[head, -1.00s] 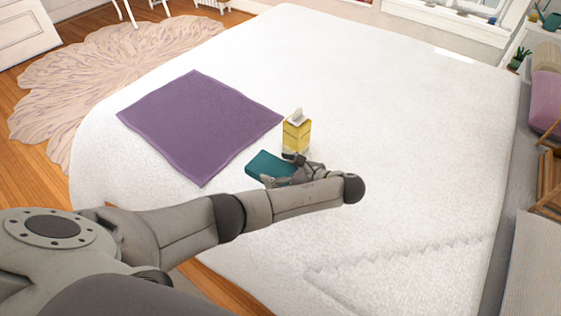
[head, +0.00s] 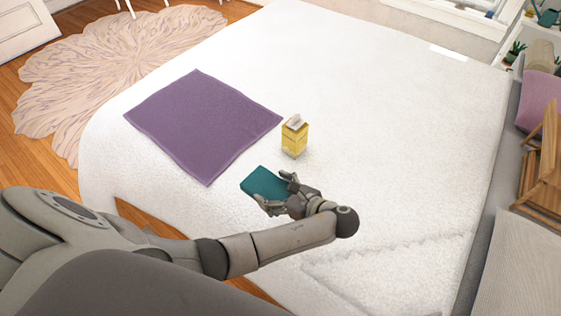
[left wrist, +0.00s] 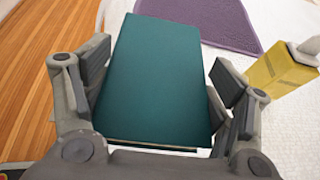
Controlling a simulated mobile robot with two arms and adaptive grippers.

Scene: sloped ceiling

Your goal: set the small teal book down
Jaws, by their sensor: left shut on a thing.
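The small teal book (head: 263,183) is in my left gripper (head: 277,194) over the white bed, in the head view. In the left wrist view the book (left wrist: 165,75) fills the space between the two fingers of my left gripper (left wrist: 158,95), its cover facing the camera. My left gripper is shut on the book near its close end. I cannot tell whether the book touches the bed cover. My right gripper is in neither view.
A purple cloth (head: 205,125) lies flat on the bed (head: 400,120), left of the book. A yellow tissue box (head: 294,138) stands just beyond the book. The bed's right half is clear. A wooden item (head: 540,165) lies at the right edge.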

